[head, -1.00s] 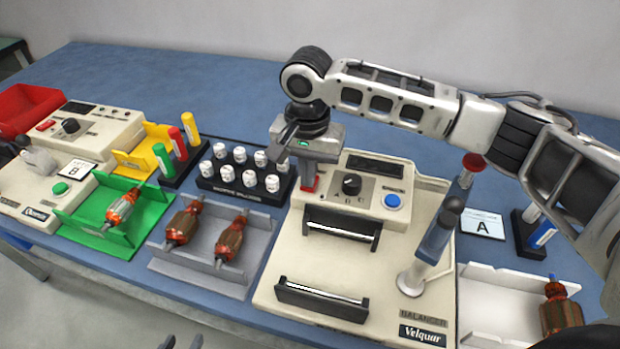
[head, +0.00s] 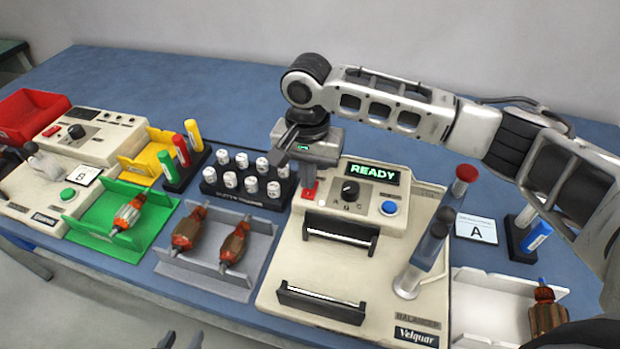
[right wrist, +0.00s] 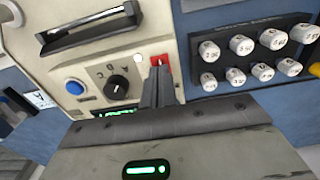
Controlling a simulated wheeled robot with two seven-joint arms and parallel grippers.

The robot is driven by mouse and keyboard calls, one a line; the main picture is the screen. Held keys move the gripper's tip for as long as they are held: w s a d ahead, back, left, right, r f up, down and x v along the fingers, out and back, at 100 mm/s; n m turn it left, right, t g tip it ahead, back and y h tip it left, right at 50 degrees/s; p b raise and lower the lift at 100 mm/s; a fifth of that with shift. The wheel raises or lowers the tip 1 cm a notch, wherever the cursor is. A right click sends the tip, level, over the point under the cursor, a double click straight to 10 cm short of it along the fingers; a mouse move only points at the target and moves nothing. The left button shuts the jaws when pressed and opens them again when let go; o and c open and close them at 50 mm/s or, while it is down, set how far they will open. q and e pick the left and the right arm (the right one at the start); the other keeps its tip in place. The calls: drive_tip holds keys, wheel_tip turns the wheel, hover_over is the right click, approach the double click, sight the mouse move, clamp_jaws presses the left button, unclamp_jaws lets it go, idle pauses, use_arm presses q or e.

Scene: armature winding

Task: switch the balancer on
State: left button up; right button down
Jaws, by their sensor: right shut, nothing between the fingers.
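The balancer (head: 285,262) is a cream machine marked "BALANCER Velquar". Its display (head: 371,173) is lit and reads "READY" in green. Its red switch (head: 309,191) is at the upper left of the panel and also shows in the right wrist view (right wrist: 155,61). My right gripper (head: 308,182) points down at the switch, its fingers shut and empty. In the right wrist view the fingertips (right wrist: 160,70) are right at the switch and partly cover it; I cannot tell whether they touch. The tips of my left gripper (head: 181,342) show at the bottom edge, apart.
The panel has a black knob (head: 350,190) and a blue button (head: 388,208). A rack of white pieces (head: 243,193) stands close left of my right gripper. A grey tray (head: 210,277) holds two armatures.

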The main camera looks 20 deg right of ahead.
sight(308, 193)
drive_tip(key=shift+r+p, duration=1.3)
drive_tip(key=shift+r, duration=1.15)
drive_tip(key=shift+s, duration=0.1)
